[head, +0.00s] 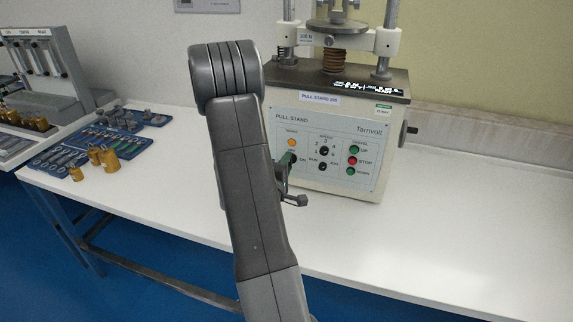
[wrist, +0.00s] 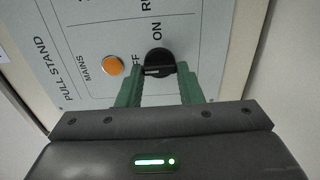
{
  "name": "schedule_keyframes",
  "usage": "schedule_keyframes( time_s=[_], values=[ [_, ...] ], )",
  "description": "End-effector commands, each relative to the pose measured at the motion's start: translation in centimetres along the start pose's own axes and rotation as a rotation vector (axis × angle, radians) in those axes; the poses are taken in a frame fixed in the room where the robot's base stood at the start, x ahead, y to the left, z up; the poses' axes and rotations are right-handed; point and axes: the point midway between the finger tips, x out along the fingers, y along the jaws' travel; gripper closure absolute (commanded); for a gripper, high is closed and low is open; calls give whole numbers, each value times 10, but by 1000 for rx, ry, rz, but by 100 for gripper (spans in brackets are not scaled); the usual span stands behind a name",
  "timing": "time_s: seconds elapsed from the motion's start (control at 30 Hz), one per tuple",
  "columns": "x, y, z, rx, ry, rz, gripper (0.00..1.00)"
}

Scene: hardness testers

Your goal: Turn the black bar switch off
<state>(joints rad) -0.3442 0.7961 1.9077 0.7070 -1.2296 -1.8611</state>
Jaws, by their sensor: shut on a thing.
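The black bar switch (wrist: 157,62) is on the front panel of the pull stand (head: 335,130), beside the OFF and ON labels. In the wrist view its white mark lies crosswise, on the side of the OFF label. My gripper (wrist: 160,80) has its green fingers on both sides of the switch and is shut on it. An orange MAINS lamp (wrist: 113,66) sits beside the switch; I cannot tell whether it is lit. In the head view my arm and gripper (head: 288,162) hide part of the switch.
To the right on the panel are two black knobs, the upper one (head: 324,151) clear to see, and a red STOP button (head: 353,161) between green ones. Brass weights (head: 105,158) and blue trays stand on the white bench (head: 430,225) at left. The bench's right side is clear.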

Motion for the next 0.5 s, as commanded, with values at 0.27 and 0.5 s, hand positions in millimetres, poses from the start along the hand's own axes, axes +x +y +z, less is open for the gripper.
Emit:
schedule_keyframes(
  time_s=[0.27,0.5],
  values=[
    [0,-1,0,-6,1,-2,90],
    [0,-1,0,-5,1,-2,46]
  ],
)
